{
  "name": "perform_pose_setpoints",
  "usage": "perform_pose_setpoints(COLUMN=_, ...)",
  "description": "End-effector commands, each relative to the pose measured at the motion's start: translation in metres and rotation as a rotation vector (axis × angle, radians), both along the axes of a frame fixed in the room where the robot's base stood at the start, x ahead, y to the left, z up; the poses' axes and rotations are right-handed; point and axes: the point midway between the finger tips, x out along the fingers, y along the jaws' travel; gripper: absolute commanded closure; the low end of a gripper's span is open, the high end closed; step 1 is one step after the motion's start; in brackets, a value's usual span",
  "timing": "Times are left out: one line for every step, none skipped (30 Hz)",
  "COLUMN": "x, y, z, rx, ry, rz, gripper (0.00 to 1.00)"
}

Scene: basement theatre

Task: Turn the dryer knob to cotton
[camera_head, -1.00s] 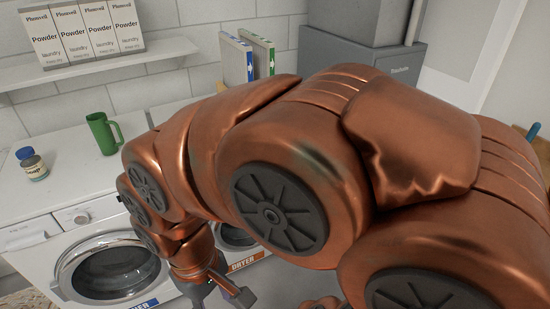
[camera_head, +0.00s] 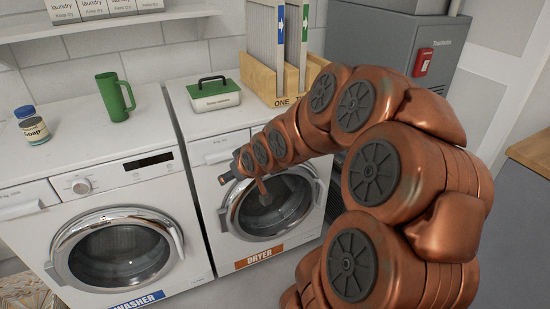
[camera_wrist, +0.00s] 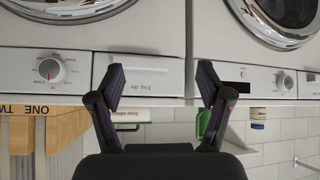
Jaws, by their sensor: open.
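The white dryer (camera_head: 207,200) stands right of the washer in the head view, with an orange DRYER label below its round door. My arm hides its knob there. My gripper (camera_wrist: 160,88) is open and empty in front of the dryer's drawer front (camera_wrist: 140,75), to the right of the knob in that view. In the head view my gripper (camera_head: 232,167) is near the dryer's upper left front. The knob's setting is too small to read.
The washer (camera_head: 90,190) has a similar knob (camera_head: 81,186). On top are a green mug (camera_head: 113,98) and a soap jar (camera_head: 33,125). A grey cabinet (camera_head: 395,60) is behind.

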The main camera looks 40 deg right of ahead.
Motion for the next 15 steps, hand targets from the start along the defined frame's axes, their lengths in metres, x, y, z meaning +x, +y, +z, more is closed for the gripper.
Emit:
perform_pose_setpoints(x=0.010, y=-0.022, z=-0.026, rx=0.001, ry=-0.070, rz=-0.020, gripper=0.22)
perform_pose_setpoints(x=0.016, y=-0.034, z=-0.030, rx=-0.004, ry=-0.114, rz=-0.028, gripper=0.22)
perform_pose_setpoints(x=0.023, y=-0.051, z=-0.034, rx=-0.010, ry=-0.178, rz=-0.040, gripper=0.22)
perform_pose_setpoints(x=0.028, y=-0.063, z=-0.038, rx=-0.014, ry=-0.227, rz=-0.050, gripper=0.22)
perform_pose_setpoints(x=0.031, y=-0.076, z=-0.041, rx=-0.021, ry=-0.272, rz=-0.060, gripper=0.22)
perform_pose_setpoints(x=0.034, y=-0.093, z=-0.043, rx=-0.031, ry=-0.339, rz=-0.074, gripper=0.22)
perform_pose_setpoints(x=0.035, y=-0.105, z=-0.045, rx=-0.036, ry=-0.384, rz=-0.086, gripper=0.22)
perform_pose_setpoints(x=0.036, y=-0.116, z=-0.047, rx=-0.043, ry=-0.428, rz=-0.097, gripper=0.22)
perform_pose_setpoints(x=0.035, y=-0.132, z=-0.047, rx=-0.053, ry=-0.488, rz=-0.112, gripper=0.22)
perform_pose_setpoints(x=0.033, y=-0.142, z=-0.047, rx=-0.062, ry=-0.528, rz=-0.123, gripper=0.22)
perform_pose_setpoints(x=0.031, y=-0.152, z=-0.047, rx=-0.071, ry=-0.568, rz=-0.133, gripper=0.22)
perform_pose_setpoints(x=0.028, y=-0.164, z=-0.048, rx=-0.079, ry=-0.612, rz=-0.146, gripper=0.22)
perform_pose_setpoints(x=0.026, y=-0.172, z=-0.047, rx=-0.087, ry=-0.645, rz=-0.155, gripper=0.22)
perform_pose_setpoints(x=0.023, y=-0.179, z=-0.046, rx=-0.094, ry=-0.674, rz=-0.163, gripper=0.22)
perform_pose_setpoints(x=0.019, y=-0.187, z=-0.045, rx=-0.104, ry=-0.705, rz=-0.173, gripper=0.22)
